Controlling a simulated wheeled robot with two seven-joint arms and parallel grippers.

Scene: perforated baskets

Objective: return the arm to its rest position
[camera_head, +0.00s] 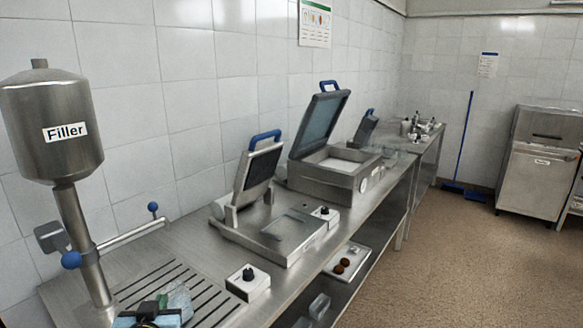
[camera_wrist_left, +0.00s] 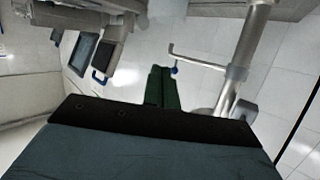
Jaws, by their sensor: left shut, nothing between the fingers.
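My left gripper (camera_head: 153,312) shows only in part at the bottom edge of the head view, in front of the slatted drain area of the counter. In the left wrist view its two green fingers (camera_wrist_left: 162,88) lie side by side, shut and empty. The wrist view is turned over, so the counter hangs at the top. My right gripper is in neither view.
The steel filler (camera_head: 52,115) stands at the left, with a blue-knobbed lever (camera_head: 153,207). A hinged press (camera_head: 270,232) and an open-lidded machine (camera_head: 335,172) stand farther along the counter. The brown floor (camera_head: 470,260) at the right is clear.

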